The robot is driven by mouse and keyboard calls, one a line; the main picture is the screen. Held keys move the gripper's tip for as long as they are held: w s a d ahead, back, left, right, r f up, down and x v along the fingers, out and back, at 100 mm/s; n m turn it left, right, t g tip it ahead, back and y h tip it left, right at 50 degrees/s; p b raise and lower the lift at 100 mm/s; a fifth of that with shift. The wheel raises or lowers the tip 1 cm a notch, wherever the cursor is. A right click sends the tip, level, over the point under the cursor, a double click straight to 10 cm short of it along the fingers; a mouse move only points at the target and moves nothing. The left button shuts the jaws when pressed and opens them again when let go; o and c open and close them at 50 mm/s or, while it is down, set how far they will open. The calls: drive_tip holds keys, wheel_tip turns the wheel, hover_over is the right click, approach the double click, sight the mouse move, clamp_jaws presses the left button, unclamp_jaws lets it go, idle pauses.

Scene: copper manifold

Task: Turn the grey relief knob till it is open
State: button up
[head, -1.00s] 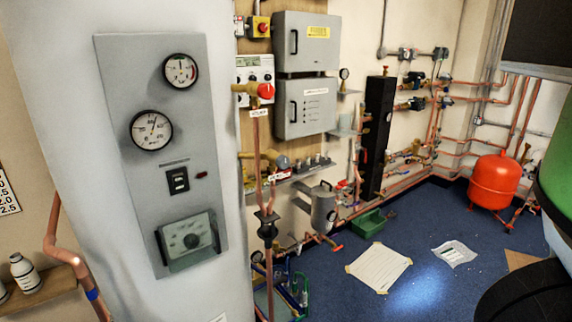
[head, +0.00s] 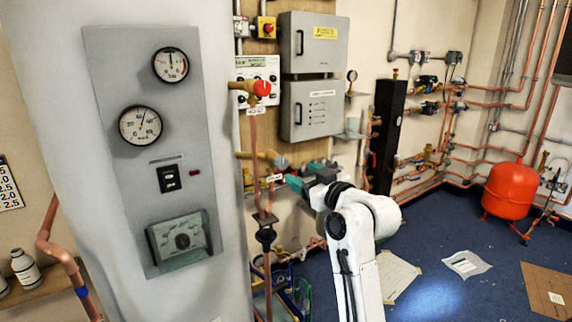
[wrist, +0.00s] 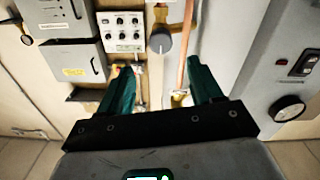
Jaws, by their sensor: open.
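The grey relief knob (wrist: 160,42) is a round grey disc on a brass fitting. In the wrist view it shows near the top, beyond the gap between my fingertips. In the head view, a grey disc (head: 281,162) on the lower brass valve appears to be the same knob, just left of my gripper. My gripper (head: 305,175) has teal fingers and is open and empty. In the wrist view my gripper (wrist: 158,67) has its two fingers spread wide, apart from the knob. The knob's turn position is too small to tell.
A brass valve with a red knob (head: 262,88) is above, on the copper pipe. Grey cabinets (head: 310,115) hang on the wall behind. A large gauge panel (head: 195,110) stands at the left.

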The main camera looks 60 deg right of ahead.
sight(284, 163)
drive_tip(key=x, duration=1)
drive_tip(key=shift+w+f+p, duration=0.1)
drive_tip(key=shift+w+p, duration=0.15)
drive_tip(key=shift+p, duration=0.15)
drive_tip(key=shift+c, duration=0.3)
drive_tip(key=c, duration=1)
drive_tip(key=m+p, duration=0.2)
drive_tip(key=shift+m, duration=0.4)
drive_tip(key=m+p, duration=0.2)
drive_tip(key=m, duration=0.1)
drive_tip(key=shift+m+p, duration=0.3)
drive_tip(key=m+p, duration=0.3)
drive_tip(key=m, duration=0.2)
drive_tip(key=shift+d+m, duration=0.15)
drive_tip(key=shift+m, duration=0.15)
